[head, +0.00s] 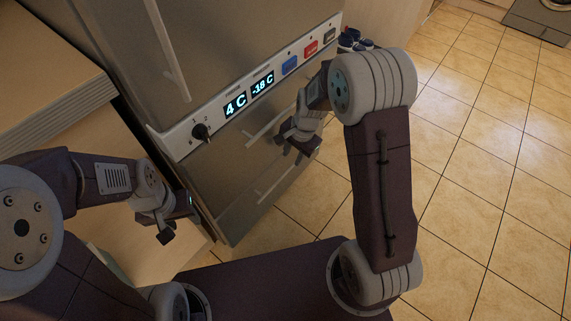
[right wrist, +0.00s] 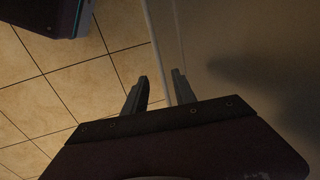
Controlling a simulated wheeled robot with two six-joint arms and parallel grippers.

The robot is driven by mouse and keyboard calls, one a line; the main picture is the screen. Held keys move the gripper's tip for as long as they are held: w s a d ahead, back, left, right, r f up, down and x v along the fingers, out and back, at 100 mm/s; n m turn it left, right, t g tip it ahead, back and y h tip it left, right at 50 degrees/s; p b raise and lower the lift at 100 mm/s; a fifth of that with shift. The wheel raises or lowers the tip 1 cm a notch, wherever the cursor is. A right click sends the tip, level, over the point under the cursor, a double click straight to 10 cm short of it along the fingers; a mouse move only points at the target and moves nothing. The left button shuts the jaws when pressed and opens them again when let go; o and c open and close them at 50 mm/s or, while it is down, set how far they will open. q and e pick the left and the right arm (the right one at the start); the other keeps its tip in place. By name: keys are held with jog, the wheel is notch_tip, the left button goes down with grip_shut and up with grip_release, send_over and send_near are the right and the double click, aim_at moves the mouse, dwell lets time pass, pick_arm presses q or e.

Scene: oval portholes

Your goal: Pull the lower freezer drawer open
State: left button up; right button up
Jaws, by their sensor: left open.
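The fridge-freezer front (head: 215,175) stands left of centre in the head view. Below its control panel are two bar handles, an upper one (head: 262,128) and the lower drawer handle (head: 272,183). The lower drawer looks shut. My right gripper (head: 292,152) is at the right end of the lower handle. In the right wrist view its open fingers (right wrist: 159,92) stand on either side of a thin pale bar (right wrist: 157,45), apparently this handle. Contact cannot be told. My left gripper (head: 178,217) is open and empty, left of the fridge's lower corner.
The control panel (head: 235,102) has a knob, two displays and coloured buttons. A wooden cabinet (head: 45,70) stands on the left. Small dark objects (head: 352,42) are beside my right arm. The tiled floor (head: 480,170) is clear on the right.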

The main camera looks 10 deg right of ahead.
aim_at(288, 171)
jog(key=f+b, duration=0.2)
jog(key=f, duration=0.1)
jog(key=f+b, duration=0.2)
jog(key=f, duration=0.1)
jog(key=w+a+f+b, duration=0.1)
jog(key=f+b, duration=0.1)
jog(key=f, duration=0.1)
jog(key=shift+b, duration=0.35)
jog(key=shift+r, duration=0.2)
grip_shut()
dwell(0.6)
